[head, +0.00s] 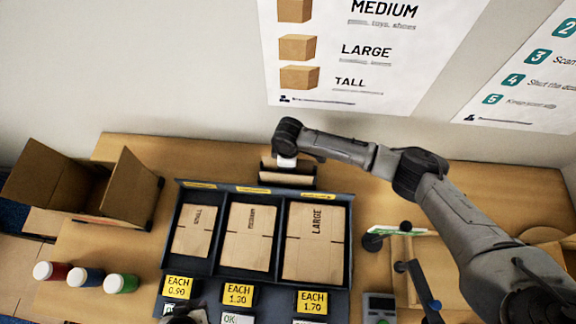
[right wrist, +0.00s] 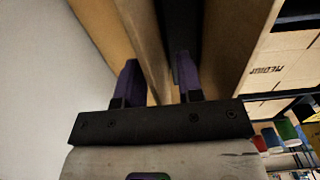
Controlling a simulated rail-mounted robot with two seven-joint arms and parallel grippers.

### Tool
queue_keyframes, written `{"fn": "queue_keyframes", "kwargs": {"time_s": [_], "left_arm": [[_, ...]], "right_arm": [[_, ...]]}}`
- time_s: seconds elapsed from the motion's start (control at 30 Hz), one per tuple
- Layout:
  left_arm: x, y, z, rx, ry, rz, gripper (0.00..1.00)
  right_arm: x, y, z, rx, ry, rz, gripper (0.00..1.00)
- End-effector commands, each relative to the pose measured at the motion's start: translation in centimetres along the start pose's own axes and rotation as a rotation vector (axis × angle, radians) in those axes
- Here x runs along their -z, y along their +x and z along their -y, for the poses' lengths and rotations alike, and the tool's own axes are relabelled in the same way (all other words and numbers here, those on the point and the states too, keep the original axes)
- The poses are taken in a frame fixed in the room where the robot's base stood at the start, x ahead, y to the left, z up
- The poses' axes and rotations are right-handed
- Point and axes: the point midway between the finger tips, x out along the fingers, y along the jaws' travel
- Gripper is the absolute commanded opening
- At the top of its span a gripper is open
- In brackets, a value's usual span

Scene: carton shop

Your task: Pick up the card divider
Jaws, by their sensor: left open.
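Brown card dividers (head: 289,179) stand upright in a small rack behind the carton trays in the head view. My right gripper (head: 285,165) points down at this rack, and its own body hides most of its fingers there. In the right wrist view, its two dark purple fingers (right wrist: 158,85) straddle an upright brown card panel (right wrist: 150,45). I cannot tell whether they press on it. A second brown panel (right wrist: 225,45) stands to the right, past a dark gap. My left gripper (head: 185,316) shows only partly at the bottom edge of the head view, apart from the dividers, and is open.
A dark tray (head: 277,199) holds flat small, medium and large cartons. An open carton (head: 75,187) stands at the left, near red, blue and green-labelled jars (head: 86,277). A card terminal (head: 379,306) is at the front right. Bare table lies right of the rack.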

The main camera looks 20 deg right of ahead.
Motion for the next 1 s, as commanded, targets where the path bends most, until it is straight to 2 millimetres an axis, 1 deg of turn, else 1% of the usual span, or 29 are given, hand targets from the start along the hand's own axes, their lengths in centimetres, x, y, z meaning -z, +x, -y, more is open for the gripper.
{"fn": "queue_keyframes", "kwargs": {"time_s": [0.03, 0.37, 0.8, 0.87, 1.0], "left_arm": [[0.0, 0.0, 0.0, 0.0, 0.0, 0.0, 0.43], [0.1, 0.0, -0.2, -0.007, -0.008, -0.001, 0.43], [0.1, 0.0, -0.4, -0.01, -0.012, -0.002, 0.43], [0.1, -0.1, -0.3, -0.009, -0.011, -0.001, 0.43], [0.1, -0.2, -0.2, -0.005, -0.007, -0.001, 0.43]], "right_arm": [[0.0, 0.0, 0.0, 0.0, 0.0, 0.0, 0.32], [0.0, 0.0, 0.0, 0.0, 0.0, 0.0, 0.01], [0.0, -0.2, 0.0, 0.0, 0.0, -0.001, 0.0], [0.0, -0.6, 0.0, -0.001, 0.0, -0.002, 0.0], [0.1, -2.6, -0.1, -0.002, -0.002, -0.003, 0.0]]}}
